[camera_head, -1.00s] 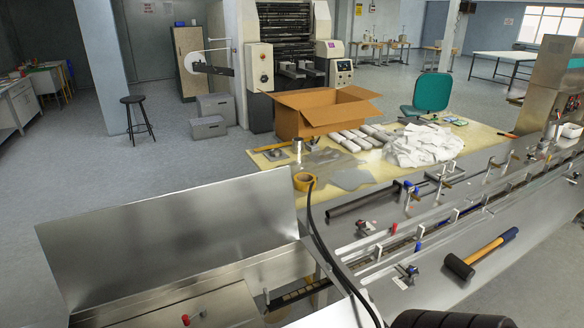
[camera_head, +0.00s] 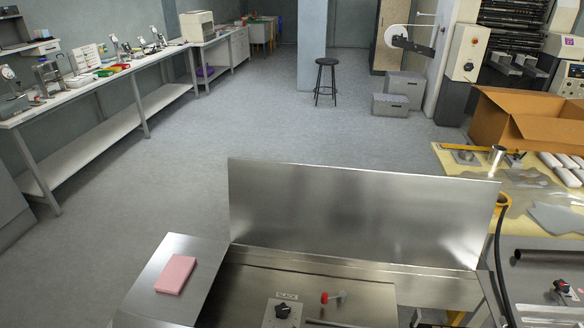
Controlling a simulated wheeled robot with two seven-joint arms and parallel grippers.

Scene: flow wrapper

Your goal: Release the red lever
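The red lever (camera_head: 325,297) is a small red-tipped handle with a short metallic rod. It stands on the flat steel top of the wrapper machine, at the bottom middle of the head view. A black rotary knob (camera_head: 283,310) on a light labelled plate is just left of it. Neither of my grippers shows in this view, and nothing touches the lever.
A tall steel panel (camera_head: 360,215) rises behind the lever. A pink block (camera_head: 176,275) lies on a steel side plate to the left. A cardboard box (camera_head: 525,125) stands on the yellow table at right. Open floor lies beyond the panel.

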